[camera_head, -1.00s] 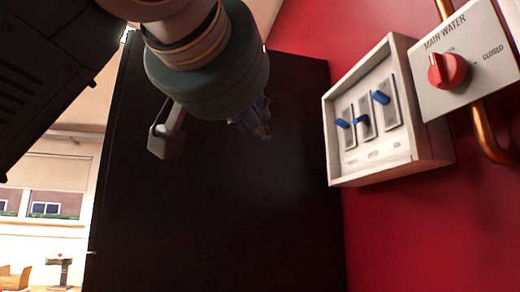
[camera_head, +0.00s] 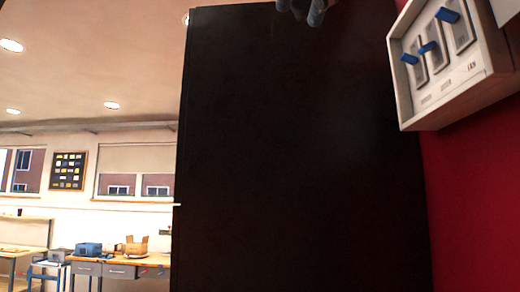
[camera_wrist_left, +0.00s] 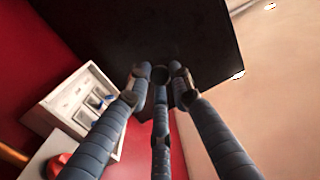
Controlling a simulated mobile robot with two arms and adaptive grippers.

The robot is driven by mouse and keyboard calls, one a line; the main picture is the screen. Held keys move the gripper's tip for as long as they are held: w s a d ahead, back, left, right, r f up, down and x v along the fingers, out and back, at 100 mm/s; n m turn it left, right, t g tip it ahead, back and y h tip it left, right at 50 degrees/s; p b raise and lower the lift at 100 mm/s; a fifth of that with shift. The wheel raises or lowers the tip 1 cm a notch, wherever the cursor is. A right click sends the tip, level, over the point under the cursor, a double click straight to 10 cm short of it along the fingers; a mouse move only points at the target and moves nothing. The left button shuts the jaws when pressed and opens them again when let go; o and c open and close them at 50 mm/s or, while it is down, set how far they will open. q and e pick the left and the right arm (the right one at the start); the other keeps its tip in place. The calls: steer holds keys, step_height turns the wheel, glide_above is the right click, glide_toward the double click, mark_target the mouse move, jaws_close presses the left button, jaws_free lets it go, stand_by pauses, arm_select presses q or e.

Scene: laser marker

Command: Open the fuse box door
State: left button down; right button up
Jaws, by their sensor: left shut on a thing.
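The white fuse box (camera_head: 455,98) hangs on the red wall at the upper right of the head view; its blue switches (camera_head: 428,48) are uncovered. It also shows at the left of the left wrist view (camera_wrist_left: 64,98). A large dark panel (camera_head: 300,150) stands left of the box; I cannot tell whether it is the fuse box door. My left gripper (camera_head: 302,12) is cut off at the top of the head view. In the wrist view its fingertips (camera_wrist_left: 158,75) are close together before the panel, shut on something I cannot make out. My right gripper is out of view.
A red knob (camera_wrist_left: 60,163) on a white plate sits beside the box in the wrist view. The room opens left of the panel, with a workbench (camera_head: 120,268), a cardboard box (camera_head: 134,248) and windows far off.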

arm_select(q)
steer(key=shift+d+f, duration=0.1)
steer(key=shift+f, duration=0.2)
steer(key=c, duration=1.6)
jaws_free()
steer(key=shift+o, duration=0.3)
steer(key=shift+w+r, duration=0.1)
